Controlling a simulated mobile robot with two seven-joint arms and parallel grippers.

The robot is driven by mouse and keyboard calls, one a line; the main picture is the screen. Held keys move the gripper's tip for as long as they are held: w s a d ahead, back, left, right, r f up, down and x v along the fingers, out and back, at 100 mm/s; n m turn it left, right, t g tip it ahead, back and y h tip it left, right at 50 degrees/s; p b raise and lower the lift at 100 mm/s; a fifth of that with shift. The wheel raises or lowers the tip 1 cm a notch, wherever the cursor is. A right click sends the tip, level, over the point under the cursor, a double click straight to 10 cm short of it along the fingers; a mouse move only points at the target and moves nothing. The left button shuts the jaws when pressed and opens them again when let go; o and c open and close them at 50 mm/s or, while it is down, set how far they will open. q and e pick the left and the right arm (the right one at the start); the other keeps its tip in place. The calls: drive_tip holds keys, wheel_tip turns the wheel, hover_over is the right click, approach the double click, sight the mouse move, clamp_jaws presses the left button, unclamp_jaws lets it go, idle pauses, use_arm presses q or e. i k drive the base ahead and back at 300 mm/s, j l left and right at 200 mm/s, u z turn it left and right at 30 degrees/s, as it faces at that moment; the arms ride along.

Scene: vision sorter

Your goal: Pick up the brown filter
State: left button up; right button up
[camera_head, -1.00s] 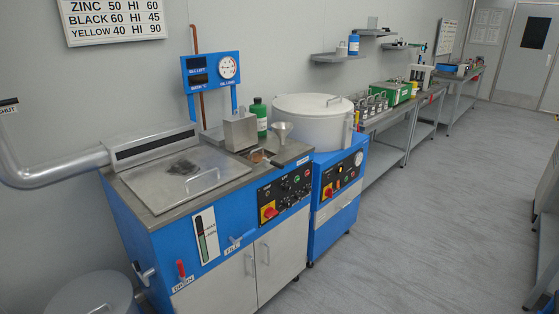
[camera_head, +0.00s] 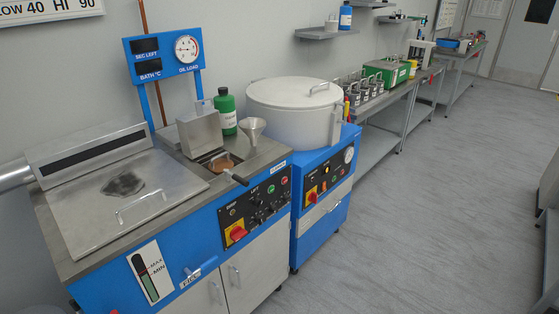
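A brown item (camera_head: 222,164), which looks like the brown filter, sits in a small opening in the top of the blue machine (camera_head: 185,255). A dark handle (camera_head: 235,177) sticks out beside it toward the front right edge. The raised metal lid (camera_head: 200,133) stands just behind the opening. The lower part of the brown item is hidden in the opening. Neither of my grippers is in view.
A metal funnel (camera_head: 252,130) and a green bottle (camera_head: 226,112) stand close to the opening. A flat steel cover (camera_head: 124,195) with a handle lies to its left. A white round drum (camera_head: 295,112) stands to the right. The grey floor (camera_head: 420,220) on the right is clear.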

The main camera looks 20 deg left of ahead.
sight(215, 167)
drive_tip(key=i+z, duration=0.4)
drive_tip(key=i, duration=0.85)
drive_tip(key=i+u, duration=0.25)
drive_tip(key=u, duration=0.15)
drive_tip(key=i+l+u, duration=0.2)
drive_tip(key=u, duration=0.2)
drive_tip(key=i+l+u, duration=0.25)
drive_tip(key=u, duration=0.15)
drive_tip(key=i+l+u, duration=0.1)
drive_tip(key=u, duration=0.35)
drive_tip(key=i+l+u, duration=0.1)
drive_tip(key=u, duration=0.3)
drive_tip(key=i+l+u, duration=0.1)
drive_tip(key=u, duration=0.35)
drive_tip(key=l+u, duration=0.25)
drive_tip(key=u, duration=0.15)
drive_tip(key=l+u, duration=0.2)
drive_tip(key=u, duration=0.25)
drive_tip(key=l+u, duration=0.25)
drive_tip(key=u, duration=0.15)
